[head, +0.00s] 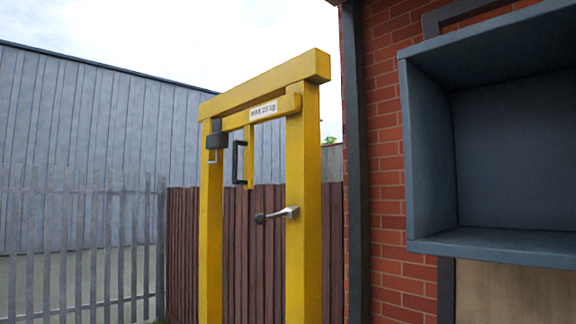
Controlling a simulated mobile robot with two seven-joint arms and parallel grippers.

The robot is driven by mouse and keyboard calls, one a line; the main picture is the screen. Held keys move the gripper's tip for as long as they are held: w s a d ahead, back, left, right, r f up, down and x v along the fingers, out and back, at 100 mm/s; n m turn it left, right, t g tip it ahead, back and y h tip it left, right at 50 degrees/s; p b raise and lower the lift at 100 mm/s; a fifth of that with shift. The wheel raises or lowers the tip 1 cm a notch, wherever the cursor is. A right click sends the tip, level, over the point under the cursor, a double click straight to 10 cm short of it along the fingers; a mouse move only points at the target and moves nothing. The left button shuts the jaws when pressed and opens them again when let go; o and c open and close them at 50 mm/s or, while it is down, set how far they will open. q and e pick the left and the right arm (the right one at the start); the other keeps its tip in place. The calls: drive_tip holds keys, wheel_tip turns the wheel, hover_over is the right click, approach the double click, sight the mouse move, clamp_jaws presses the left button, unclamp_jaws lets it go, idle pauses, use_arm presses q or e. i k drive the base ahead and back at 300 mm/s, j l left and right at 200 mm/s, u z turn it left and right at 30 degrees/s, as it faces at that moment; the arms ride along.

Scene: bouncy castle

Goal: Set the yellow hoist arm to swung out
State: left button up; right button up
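The yellow hoist arm (235,122) is a short yellow beam inside a yellow frame (303,190), just under its top crossbeam. A small white label (263,110) with dark print is on the arm. A yellow strip hangs down from the arm and carries a dark handle (237,163). A dark block (216,140) with a pale hook below it is at the arm's left end, by the left post. The arm looks roughly in line with the crossbeam. Neither of my grippers is in view.
A grey lever handle (283,214) sticks out from the right post. A brick wall (388,180) and an empty blue-grey open box (430,150) stand at the right. A brown fence (245,235) and a grey picket fence (80,240) are behind.

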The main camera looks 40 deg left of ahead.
sight(289, 103)
drive_tip(key=u, duration=1.55)
